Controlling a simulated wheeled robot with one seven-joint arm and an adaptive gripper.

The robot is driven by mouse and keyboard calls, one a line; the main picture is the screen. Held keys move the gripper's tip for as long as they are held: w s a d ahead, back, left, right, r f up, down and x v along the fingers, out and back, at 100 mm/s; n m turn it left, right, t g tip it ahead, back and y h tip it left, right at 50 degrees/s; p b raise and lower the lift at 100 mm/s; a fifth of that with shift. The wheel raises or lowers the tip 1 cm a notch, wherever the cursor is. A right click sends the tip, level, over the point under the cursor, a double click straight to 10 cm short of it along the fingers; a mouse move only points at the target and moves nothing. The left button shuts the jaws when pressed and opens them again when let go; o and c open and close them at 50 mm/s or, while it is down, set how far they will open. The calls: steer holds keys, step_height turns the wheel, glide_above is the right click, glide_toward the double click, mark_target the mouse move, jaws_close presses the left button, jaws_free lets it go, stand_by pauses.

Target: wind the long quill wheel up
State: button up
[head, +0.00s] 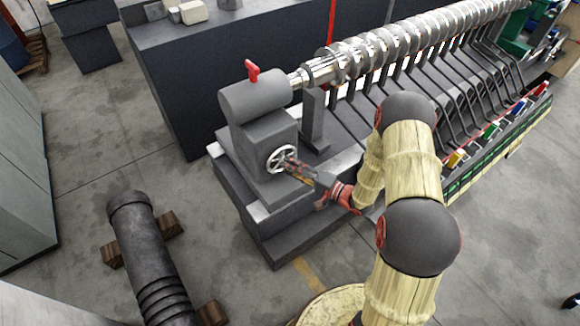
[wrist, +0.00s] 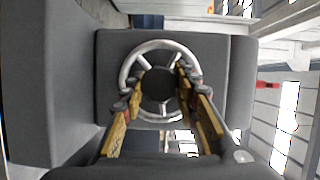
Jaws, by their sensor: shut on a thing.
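A small silver spoked handwheel (head: 281,158) stands on the front face of a grey tailstock-like block (head: 262,133). In the wrist view the wheel (wrist: 161,45) is seen face-on, with a dark hub and spokes. My gripper (head: 290,163) is at the wheel, its arm reaching in from the lower right. In the wrist view my gripper (wrist: 161,82) has a finger on each side of the hub, both reaching to the wheel and closed on it. The fingers hide parts of the lower rim. A bright quill (head: 298,79) runs from the block's upper cylinder to the ridged shaft.
A red lever (head: 252,71) stands on top of the block. A long ridged shaft (head: 385,45) with dark bent rods stretches to the upper right. A dark barrel (head: 146,250) lies on wooden blocks at lower left. Open floor (head: 85,165) lies left of the machine.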

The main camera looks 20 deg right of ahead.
steer(key=shift+f+m+t+y, duration=0.15)
steer(key=shift+m+t, duration=0.3)
steer(key=shift+m, duration=0.65)
steer(key=shift+r+m+t+y, duration=0.15)
steer(key=shift+m+t, duration=0.3)
steer(key=shift+m, duration=0.65)
steer(key=shift+f, duration=0.1)
steer(key=o, duration=1.2)
steer(key=shift+c, duration=0.2)
steer(key=v, duration=1.2)
